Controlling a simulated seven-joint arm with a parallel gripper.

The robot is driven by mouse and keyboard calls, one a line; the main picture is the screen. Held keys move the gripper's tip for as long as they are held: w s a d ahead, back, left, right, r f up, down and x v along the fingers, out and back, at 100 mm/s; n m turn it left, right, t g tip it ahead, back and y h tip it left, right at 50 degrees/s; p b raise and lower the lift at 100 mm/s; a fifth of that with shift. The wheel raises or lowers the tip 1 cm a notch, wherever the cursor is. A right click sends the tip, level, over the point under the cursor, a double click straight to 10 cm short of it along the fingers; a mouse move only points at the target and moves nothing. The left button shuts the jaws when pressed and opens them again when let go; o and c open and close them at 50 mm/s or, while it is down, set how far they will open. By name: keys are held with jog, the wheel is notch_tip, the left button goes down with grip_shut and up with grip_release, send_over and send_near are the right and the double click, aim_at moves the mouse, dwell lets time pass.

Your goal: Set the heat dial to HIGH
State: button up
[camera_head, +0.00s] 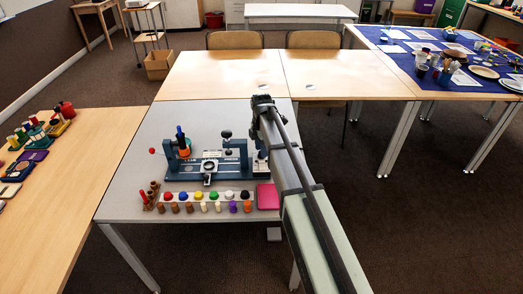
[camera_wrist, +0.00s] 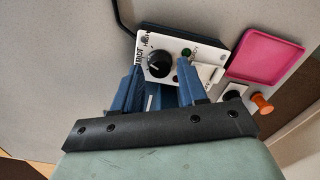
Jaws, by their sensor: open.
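The heat dial is a round black knob (camera_wrist: 159,64) on a white panel (camera_wrist: 176,44) in the wrist view. A pale mark shows on the knob's left side, and small dark lettering is printed beside it. I cannot read the setting surely. My gripper (camera_wrist: 160,68) is open, with one blue finger on each side of the knob's lower part. I cannot tell whether the fingers touch it. In the head view my arm covers most of the panel, and only a pale edge of the panel (camera_head: 262,154) shows. The fingers are hidden there.
A green button (camera_wrist: 186,52) and a white switch sit right of the knob. A pink tray (camera_wrist: 270,54) lies beside the panel, with an orange peg (camera_wrist: 263,103) nearby. In the head view a blue press-like fixture (camera_head: 235,165) and rows of coloured pegs (camera_head: 205,196) stand left of my arm.

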jog(key=shift+f, duration=0.6)
jog(key=c, duration=0.8)
